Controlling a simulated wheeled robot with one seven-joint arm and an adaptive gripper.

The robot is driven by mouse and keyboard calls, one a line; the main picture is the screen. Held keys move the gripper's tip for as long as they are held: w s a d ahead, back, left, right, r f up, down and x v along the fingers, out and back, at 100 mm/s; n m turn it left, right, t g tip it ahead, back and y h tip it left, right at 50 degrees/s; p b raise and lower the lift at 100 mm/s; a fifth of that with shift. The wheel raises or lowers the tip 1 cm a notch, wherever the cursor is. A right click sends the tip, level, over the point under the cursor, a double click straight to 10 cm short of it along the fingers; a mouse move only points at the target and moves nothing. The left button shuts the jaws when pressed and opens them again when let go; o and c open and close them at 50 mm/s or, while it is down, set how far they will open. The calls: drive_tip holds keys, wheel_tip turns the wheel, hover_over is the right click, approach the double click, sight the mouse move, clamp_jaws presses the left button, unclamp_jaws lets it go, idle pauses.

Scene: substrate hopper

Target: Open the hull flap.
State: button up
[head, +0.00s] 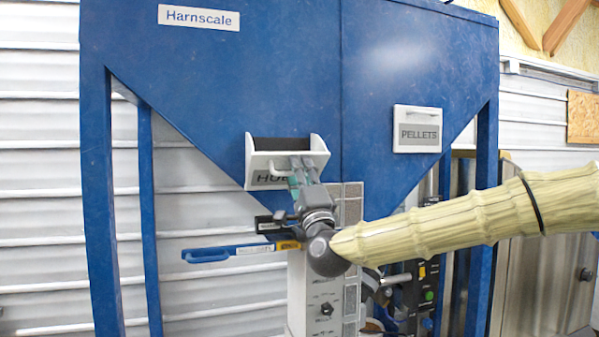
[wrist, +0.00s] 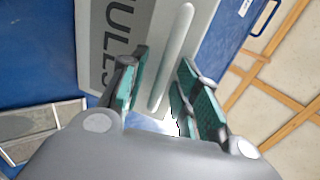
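The hull flap (head: 260,163) is a white panel low on the left half of the blue hopper. It is tilted outward at the top, and a dark opening shows behind it between its white side cheeks. My gripper (head: 300,168) is at the front of the flap and hides part of its lettering. In the wrist view the flap (wrist: 113,20) shows the letters "ULLS" and a pale handle bar (wrist: 176,45). The gripper's teal-padded fingers (wrist: 163,68) are apart on either side of the bar, with gaps visible.
The pellets flap (head: 418,128) is closed on the hopper's right half. Below stand a pale column (head: 325,290) with a knob and a blue-handled lever (head: 208,255) reaching left. Blue hopper legs (head: 100,190) flank the space. Coloured buttons (head: 428,283) sit behind my arm.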

clamp_jaws()
drive_tip(key=shift+r+b, duration=0.1)
drive_tip(key=shift+b, duration=0.45)
drive_tip(key=shift+w+r+b, duration=0.15)
drive_tip(key=shift+b, duration=0.15)
drive_tip(key=shift+w+r, duration=0.1)
drive_tip(key=shift+r, duration=0.3)
unclamp_jaws()
drive_tip(key=v, duration=1.2)
